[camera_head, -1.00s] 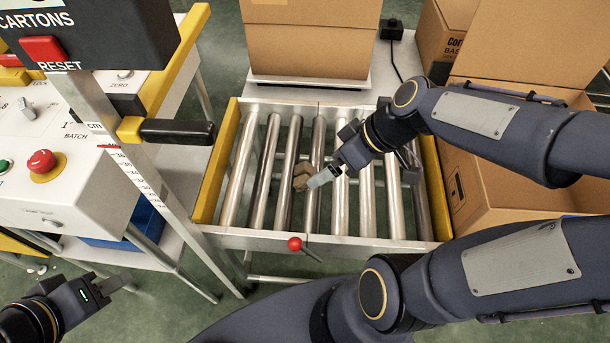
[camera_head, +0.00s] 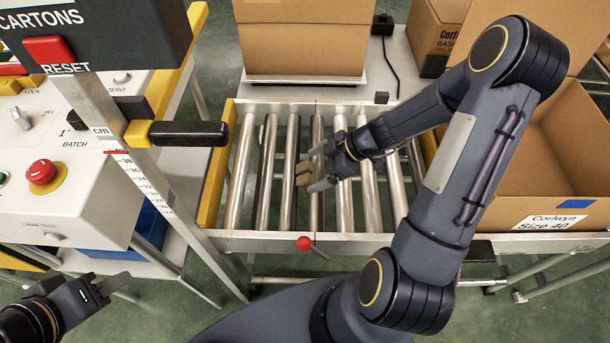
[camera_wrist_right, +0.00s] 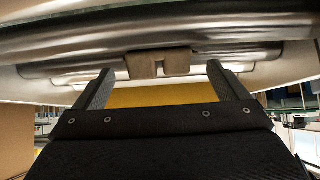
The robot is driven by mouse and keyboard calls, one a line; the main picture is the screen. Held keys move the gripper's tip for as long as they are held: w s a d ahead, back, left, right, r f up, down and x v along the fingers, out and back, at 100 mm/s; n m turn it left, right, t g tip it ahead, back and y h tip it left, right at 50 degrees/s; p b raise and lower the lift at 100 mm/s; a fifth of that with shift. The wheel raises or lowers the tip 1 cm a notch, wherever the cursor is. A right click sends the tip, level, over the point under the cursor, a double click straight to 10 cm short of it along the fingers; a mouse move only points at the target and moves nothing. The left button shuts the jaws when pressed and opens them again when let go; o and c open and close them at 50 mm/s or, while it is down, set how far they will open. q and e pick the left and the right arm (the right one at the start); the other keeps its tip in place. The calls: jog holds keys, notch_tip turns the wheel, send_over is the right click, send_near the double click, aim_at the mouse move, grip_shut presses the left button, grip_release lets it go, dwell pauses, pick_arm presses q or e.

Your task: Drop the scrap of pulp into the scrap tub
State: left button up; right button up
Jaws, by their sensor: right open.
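The scrap of pulp (camera_head: 304,174) is a small brown lump on the conveyor rollers. It also shows in the right wrist view (camera_wrist_right: 174,64), in front of and between the two fingers. My right gripper (camera_head: 319,168) is open, low over the rollers, with its fingers on either side of the scrap's near end. I cannot tell whether they touch it. My left gripper (camera_head: 118,284) is at the lower left, away from the conveyor, and its jaw gap is unclear. A blue bin (camera_head: 128,245) stands low under the left bench; I cannot tell whether it is the scrap tub.
The roller conveyor (camera_head: 268,243) has yellow side rails and a red-knobbed lever (camera_head: 304,243) in front. A carton (camera_head: 300,45) stands behind it, and an open carton (camera_head: 545,190) is at right. A control panel (camera_head: 70,205) and a post with a black handle (camera_head: 188,134) are at left.

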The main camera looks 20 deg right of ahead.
aim_at(310, 172)
jog(key=shift+x, duration=1.5)
jog(key=shift+c, duration=0.4)
jog(key=c, duration=1)
jog(key=shift+c, duration=0.2)
